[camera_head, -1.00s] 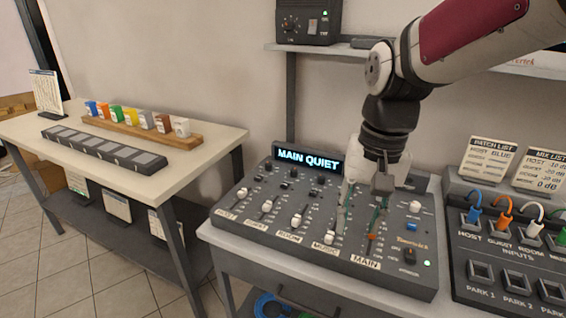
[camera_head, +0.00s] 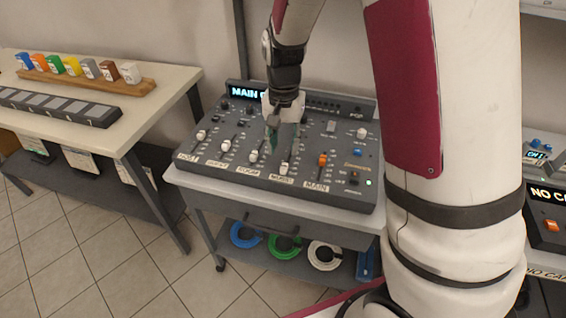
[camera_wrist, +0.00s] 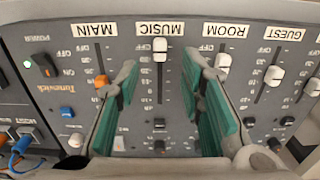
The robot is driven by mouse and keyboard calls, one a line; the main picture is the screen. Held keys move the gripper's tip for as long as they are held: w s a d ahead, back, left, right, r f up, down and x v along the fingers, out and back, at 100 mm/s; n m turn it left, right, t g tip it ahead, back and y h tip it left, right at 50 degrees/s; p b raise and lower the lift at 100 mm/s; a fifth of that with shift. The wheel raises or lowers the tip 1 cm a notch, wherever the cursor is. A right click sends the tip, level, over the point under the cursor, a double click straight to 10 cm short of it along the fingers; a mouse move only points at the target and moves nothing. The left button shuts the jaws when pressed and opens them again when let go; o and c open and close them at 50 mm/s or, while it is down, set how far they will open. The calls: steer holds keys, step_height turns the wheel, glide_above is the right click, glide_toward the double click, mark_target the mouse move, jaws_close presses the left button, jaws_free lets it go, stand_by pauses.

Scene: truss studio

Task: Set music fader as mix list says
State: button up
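The mixer's music fader (camera_head: 284,168) has a white cap. In the wrist view the music fader cap (camera_wrist: 160,48) sits at the end of its slot nearest the MUSIC label (camera_wrist: 160,28), level with the OFF mark. My gripper (camera_wrist: 160,72) is open, its two green-padded fingers on either side of the music channel. The cap lies between and just past the fingertips, with no contact visible. In the head view my gripper (camera_head: 279,140) points down over the mixer and partly hides the music slot. The mix list is out of view.
The orange main fader (camera_wrist: 101,81) and white room fader (camera_wrist: 222,64) flank the music channel closely. The mixer display (camera_head: 248,92) is partly hidden by my gripper. A side table (camera_head: 150,100) with coloured blocks stands left. Cable coils (camera_head: 284,246) lie on the shelf below.

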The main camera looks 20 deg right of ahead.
mark_target(284, 167)
step_height(284, 167, down, 8)
steer(key=shift+r, duration=0.1)
stand_by(0.4)
jaws_close()
steer(key=shift+w, duration=0.1)
